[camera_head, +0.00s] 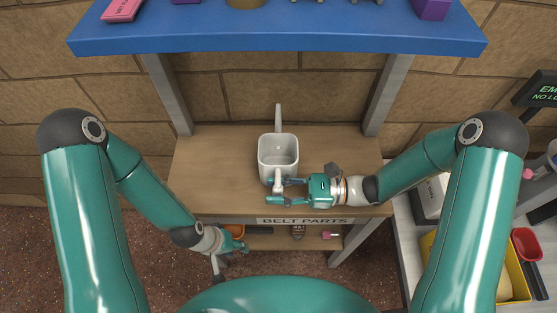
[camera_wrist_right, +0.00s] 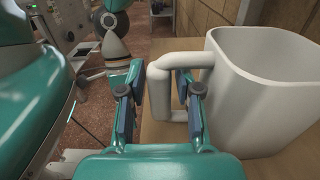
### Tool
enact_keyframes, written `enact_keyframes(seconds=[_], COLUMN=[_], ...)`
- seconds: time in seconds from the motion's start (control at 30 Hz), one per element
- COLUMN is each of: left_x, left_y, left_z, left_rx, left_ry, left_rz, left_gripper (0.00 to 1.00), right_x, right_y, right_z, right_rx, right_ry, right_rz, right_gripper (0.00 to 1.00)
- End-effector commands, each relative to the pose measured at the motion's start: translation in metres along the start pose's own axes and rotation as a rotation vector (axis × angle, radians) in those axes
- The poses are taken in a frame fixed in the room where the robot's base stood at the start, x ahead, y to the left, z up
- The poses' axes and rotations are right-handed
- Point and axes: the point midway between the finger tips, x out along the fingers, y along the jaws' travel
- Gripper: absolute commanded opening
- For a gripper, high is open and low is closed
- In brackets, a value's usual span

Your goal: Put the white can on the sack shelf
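The white can (camera_head: 291,147), an open-topped vessel with a long spout at the back and a handle at the front, stands upright on the wooden shelf (camera_head: 205,165). In the right wrist view the can (camera_wrist_right: 262,85) fills the right side. My right gripper (camera_head: 272,192) is at the handle. No shelf label reading "sack" is visible.
The wooden shelf's front label reads BELT PARTS (camera_head: 305,220). A lower shelf (camera_head: 270,243) holds small items, including a brown one (camera_head: 298,232). A blue shelf (camera_head: 280,43) with objects overhangs above. A side table with a yellow bin (camera_head: 514,268) stands at the right.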

Motion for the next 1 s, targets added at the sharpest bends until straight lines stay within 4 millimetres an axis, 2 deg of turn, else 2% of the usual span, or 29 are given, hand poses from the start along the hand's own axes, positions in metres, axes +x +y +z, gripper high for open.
enact_keyframes(seconds=[0.03,0.17,0.73,0.87,1.0], left_x=[0.0,0.0,0.0,0.0,0.001], left_y=[0.0,0.0,0.0,0.0,0.0], left_z=[0.0,0.0,0.0,0.0,0.0], left_rx=[0.0,0.0,0.0,0.0,0.0], left_ry=[0.0,0.0,0.0,0.0,0.0], left_rz=[0.0,0.0,0.0,0.0,0.0], left_gripper=[0.4,0.4,0.4,0.4,0.4], right_x=[0.0,0.0,-0.001,-0.001,-0.001], right_y=[0.0,0.0,0.0,-0.001,0.0], right_z=[0.0,0.0,0.005,0.014,0.034], right_rx=[0.0,0.0,-0.002,-0.005,-0.007], right_ry=[0.0,0.0,-0.001,-0.001,-0.001], right_rz=[0.0,0.0,0.0,0.0,-0.001], right_gripper=[0.22,0.0,0.0,0.0,0.0])
